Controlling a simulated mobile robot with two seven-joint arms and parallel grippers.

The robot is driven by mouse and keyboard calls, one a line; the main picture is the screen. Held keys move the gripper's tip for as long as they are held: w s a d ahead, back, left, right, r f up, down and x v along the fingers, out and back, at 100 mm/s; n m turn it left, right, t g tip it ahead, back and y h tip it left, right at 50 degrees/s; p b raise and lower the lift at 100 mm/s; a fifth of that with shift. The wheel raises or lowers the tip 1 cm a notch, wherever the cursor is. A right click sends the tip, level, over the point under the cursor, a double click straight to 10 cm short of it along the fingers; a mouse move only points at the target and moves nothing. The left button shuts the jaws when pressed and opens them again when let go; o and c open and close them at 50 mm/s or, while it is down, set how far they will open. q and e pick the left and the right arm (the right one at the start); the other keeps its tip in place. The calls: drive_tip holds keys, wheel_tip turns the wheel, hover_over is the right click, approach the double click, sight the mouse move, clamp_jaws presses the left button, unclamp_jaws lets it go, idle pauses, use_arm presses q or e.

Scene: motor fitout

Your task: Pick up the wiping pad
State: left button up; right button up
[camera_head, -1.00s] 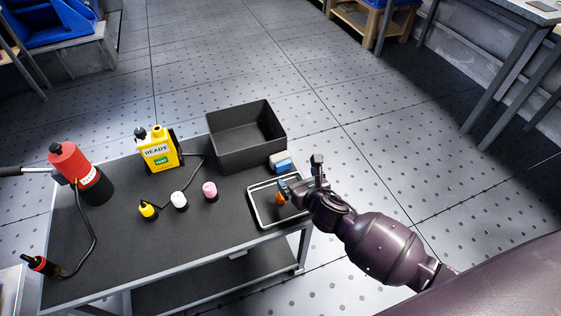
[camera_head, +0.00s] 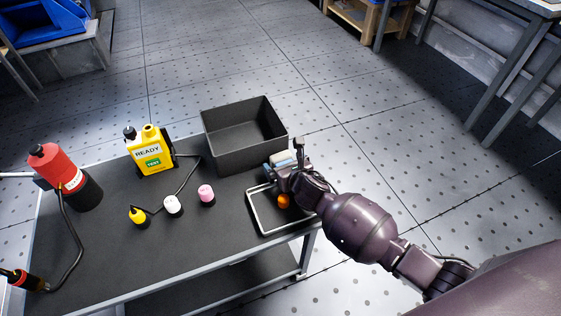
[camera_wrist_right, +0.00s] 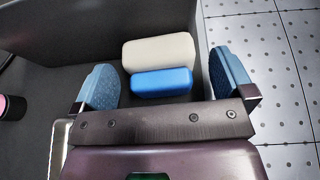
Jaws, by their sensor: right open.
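The wiping pad is a small block with a cream layer and a blue layer. In the head view the pad (camera_head: 279,157) lies on the dark cart top beside the black bin and is partly hidden by my right gripper. My right gripper (camera_head: 288,162) is open above it. In the right wrist view the pad (camera_wrist_right: 160,53) shows whole between and just ahead of the two blue fingers of the right gripper (camera_wrist_right: 163,75), with a gap on each side. I cannot tell its height above the pad. My left gripper is not in view.
The black bin (camera_head: 243,153) stands close behind the pad. A metal-rimmed tray (camera_head: 256,219) with an orange item (camera_head: 284,201) is in front. Pink (camera_head: 206,195), white (camera_head: 173,205) and yellow (camera_head: 138,216) pieces, a yellow READY unit (camera_head: 152,150) and a red cylinder (camera_head: 56,166) stand left.

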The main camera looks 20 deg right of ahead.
sight(284, 162)
drive_tip(key=shift+w, duration=0.1)
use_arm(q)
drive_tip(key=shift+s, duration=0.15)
use_arm(e)
drive_tip(key=shift+r, duration=0.1)
drive_tip(key=c, duration=1)
wheel_tip(284, 162, up, 8)
drive_tip(key=p, duration=0.3)
drive_tip(key=shift+w, duration=0.15)
use_arm(q)
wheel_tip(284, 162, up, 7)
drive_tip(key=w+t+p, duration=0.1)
drive_tip(key=p, duration=0.3)
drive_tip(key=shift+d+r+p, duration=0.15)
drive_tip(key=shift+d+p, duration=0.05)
drive_tip(key=shift+p, duration=0.15)
use_arm(e)
wheel_tip(284, 162, up, 12)
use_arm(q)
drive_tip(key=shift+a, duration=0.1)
